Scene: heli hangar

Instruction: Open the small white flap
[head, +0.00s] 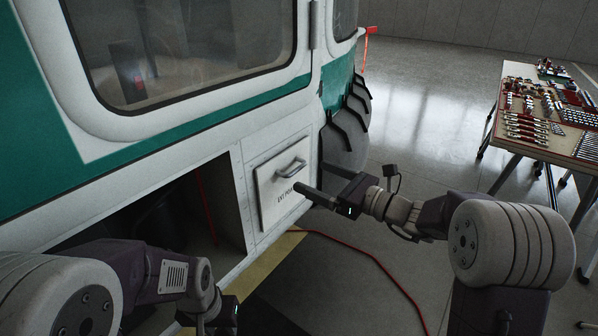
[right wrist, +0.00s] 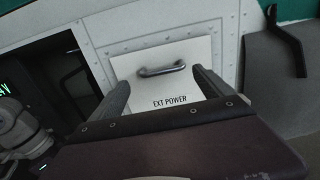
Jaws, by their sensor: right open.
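The small white flap (head: 277,197) is set in the helicopter's lower side and carries a metal bar handle (head: 292,168). It looks shut. In the right wrist view the flap (right wrist: 190,84) reads "EXT POWER", with its handle (right wrist: 161,69) near the top. My right gripper (head: 311,182) is open and empty, in front of the flap's right side. In the right wrist view its two fingers (right wrist: 162,90) point at the flap, below and either side of the handle. My left gripper (head: 211,322) is low at the bottom edge, partly cut off; its jaws are not clear.
A dark open compartment (head: 175,218) lies left of the flap. A red cable (head: 370,255) runs over the floor. A table with tools (head: 545,125) stands at the right. Black curved parts (head: 352,110) jut from the helicopter beyond the flap. Floor between helicopter and table is free.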

